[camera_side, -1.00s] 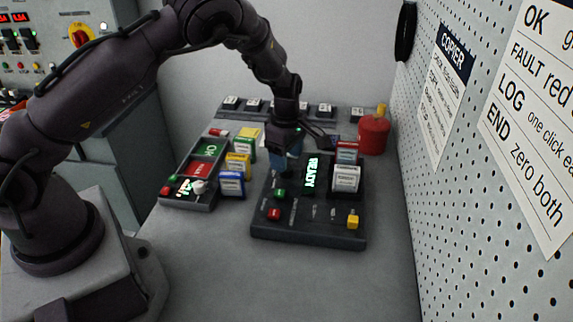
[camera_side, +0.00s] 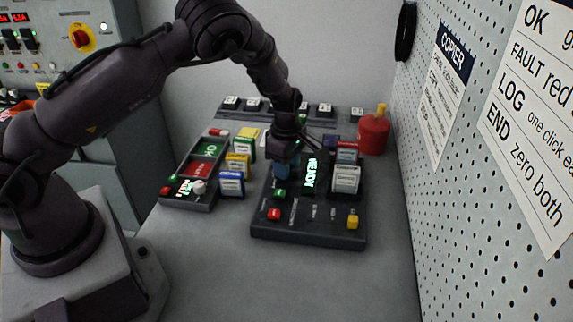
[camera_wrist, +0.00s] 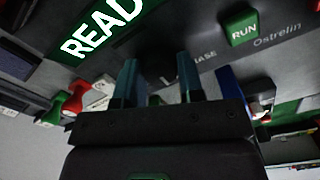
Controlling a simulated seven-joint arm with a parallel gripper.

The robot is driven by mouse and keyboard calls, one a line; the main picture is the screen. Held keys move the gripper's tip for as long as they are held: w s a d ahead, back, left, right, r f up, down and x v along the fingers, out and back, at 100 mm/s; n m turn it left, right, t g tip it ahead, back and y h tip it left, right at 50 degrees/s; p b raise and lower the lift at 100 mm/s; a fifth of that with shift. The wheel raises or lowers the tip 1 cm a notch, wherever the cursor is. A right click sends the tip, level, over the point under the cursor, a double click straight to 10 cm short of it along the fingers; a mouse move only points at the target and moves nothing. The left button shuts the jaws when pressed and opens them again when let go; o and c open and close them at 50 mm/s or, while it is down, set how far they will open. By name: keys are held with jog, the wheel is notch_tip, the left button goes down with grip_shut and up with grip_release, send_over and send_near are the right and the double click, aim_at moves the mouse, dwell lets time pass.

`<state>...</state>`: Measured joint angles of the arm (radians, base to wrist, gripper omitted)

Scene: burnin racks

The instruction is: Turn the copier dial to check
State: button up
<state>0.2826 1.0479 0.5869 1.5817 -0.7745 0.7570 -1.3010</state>
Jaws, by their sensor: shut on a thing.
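The copier (camera_side: 262,222) is a dark sloped panel on the bench, with a lit READY display (camera_side: 311,176). The display also shows in the wrist view (camera_wrist: 105,28). My gripper (camera_side: 282,172) is down at the copier's upper left, beside the display. In the wrist view its two blue fingers (camera_wrist: 157,78) are on either side of a dark dial (camera_wrist: 160,65), shut on it. The dial's pointer and most of its markings are too dark or covered to read. A green RUN button (camera_wrist: 242,27) is near the fingers.
A red button (camera_side: 274,214) and yellow button (camera_side: 352,222) are on the copier's front. Cartridges (camera_side: 346,179) stand at its right. A tray (camera_side: 205,204) with lit panels and coloured boxes (camera_side: 232,184) is left. A red canister (camera_side: 373,134) stands behind right. The front bench is clear.

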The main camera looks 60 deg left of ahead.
jog(key=shift+m, duration=0.3)
jog(key=m, duration=0.4)
jog(key=shift+m, duration=2.1)
jog(key=o, duration=0.9)
jog(key=shift+r, duration=0.15)
notch_tip(320, 180, up, 13)
